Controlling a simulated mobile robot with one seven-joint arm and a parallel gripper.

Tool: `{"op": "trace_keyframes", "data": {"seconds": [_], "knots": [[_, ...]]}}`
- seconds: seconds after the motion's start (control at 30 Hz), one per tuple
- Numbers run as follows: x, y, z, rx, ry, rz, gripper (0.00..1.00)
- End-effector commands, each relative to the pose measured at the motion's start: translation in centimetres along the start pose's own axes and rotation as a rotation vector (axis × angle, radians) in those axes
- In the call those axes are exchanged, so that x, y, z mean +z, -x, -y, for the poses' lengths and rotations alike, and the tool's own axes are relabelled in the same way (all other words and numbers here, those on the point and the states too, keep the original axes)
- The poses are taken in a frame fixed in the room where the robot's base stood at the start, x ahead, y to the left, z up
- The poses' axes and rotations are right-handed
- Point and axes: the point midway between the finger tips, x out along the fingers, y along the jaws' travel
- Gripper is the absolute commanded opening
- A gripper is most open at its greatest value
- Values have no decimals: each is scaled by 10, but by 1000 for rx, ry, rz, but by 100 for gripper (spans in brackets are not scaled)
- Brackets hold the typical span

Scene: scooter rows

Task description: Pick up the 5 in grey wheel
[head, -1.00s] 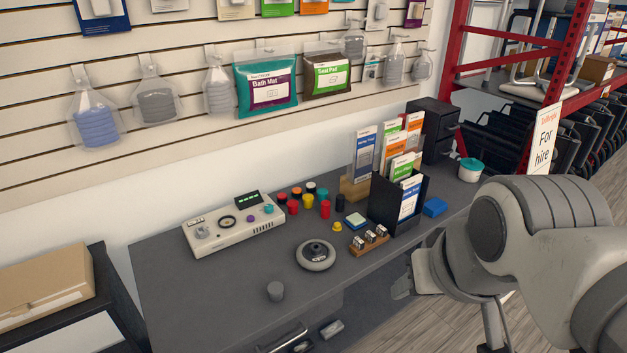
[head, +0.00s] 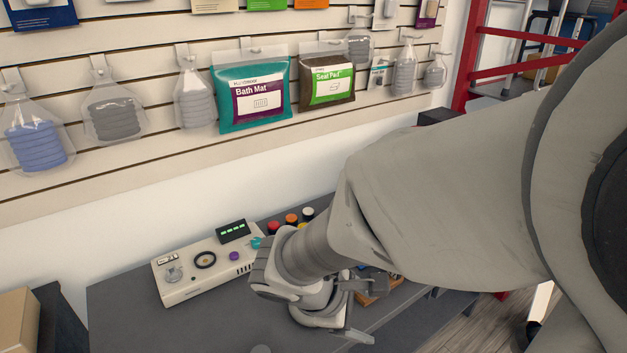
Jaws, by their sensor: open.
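The grey wheel (head: 318,321) lies on the dark desk, mostly hidden behind my gripper. Only part of its pale curved rim seems to show, and I cannot tell its exact outline. My gripper (head: 364,312) is over the desk at the wheel, with its fingers apart and nothing seen between them. Whether the fingers touch the wheel cannot be told.
A beige control box (head: 205,268) stands to the left on the desk (head: 130,320). Coloured caps (head: 291,219) sit behind my arm. My arm hides the desk's right part.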

Motion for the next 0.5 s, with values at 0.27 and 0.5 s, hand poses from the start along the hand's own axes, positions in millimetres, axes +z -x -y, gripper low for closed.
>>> {"op": "trace_keyframes", "data": {"seconds": [0.27,0.5], "knots": [[-104,-29,23,339,612,159,78],[-179,-34,53,610,997,254,78]]}}
